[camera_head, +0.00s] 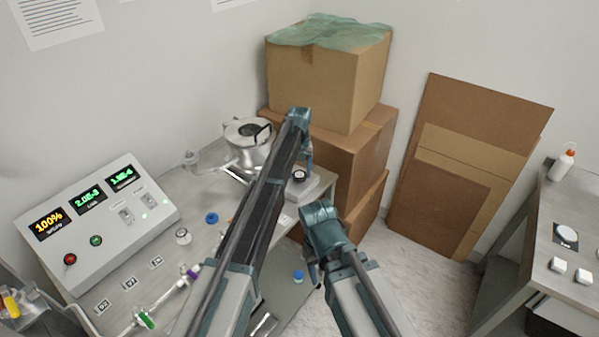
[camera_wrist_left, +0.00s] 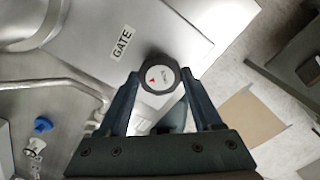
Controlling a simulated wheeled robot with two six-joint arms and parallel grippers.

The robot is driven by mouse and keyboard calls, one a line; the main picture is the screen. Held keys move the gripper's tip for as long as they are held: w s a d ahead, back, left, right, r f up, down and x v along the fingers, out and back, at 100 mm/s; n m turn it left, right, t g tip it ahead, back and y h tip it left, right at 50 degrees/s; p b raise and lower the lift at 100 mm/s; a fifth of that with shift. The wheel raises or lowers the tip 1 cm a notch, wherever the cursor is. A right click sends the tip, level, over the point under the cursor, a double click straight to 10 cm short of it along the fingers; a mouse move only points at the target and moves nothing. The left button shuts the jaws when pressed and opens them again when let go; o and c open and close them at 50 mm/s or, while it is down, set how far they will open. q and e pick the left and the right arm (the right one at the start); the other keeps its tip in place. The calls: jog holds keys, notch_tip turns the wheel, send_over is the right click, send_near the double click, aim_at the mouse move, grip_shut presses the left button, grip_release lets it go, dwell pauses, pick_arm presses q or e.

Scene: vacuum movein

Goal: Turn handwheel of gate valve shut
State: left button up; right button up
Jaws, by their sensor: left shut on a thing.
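The gate valve handwheel (camera_wrist_left: 158,79) is a dark round knob with a white face, a red arrow mark and small lettering. In the left wrist view it sits between the two fingertips of my left gripper (camera_wrist_left: 160,88), which is shut on it. A label reading GATE is on the pale metal plate (camera_wrist_left: 105,28) beside it. In the head view the handwheel (camera_head: 299,175) stands on a pale block (camera_head: 314,189), just below my left gripper (camera_head: 307,152). My right gripper (camera_head: 312,262) is lower and to the right; its fingers are mostly hidden.
A control box (camera_head: 95,225) with lit displays stands on the bench's left. A metal chamber (camera_head: 247,143) stands behind the left arm. Piping and small coloured valves lie along the bench. Stacked cardboard boxes (camera_head: 325,85) stand behind. A side table (camera_head: 560,255) is at right, with open floor between.

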aim_at(299, 174)
pick_arm(q)
jog(key=shift+m, duration=0.3)
dwell(0.4)
jog(key=o, duration=1.4)
jog(key=shift+r, duration=0.1)
notch_tip(299, 174, up, 14)
jog(key=p, duration=1.3)
jog(key=shift+p, duration=0.4)
jog(key=shift+f, duration=0.2)
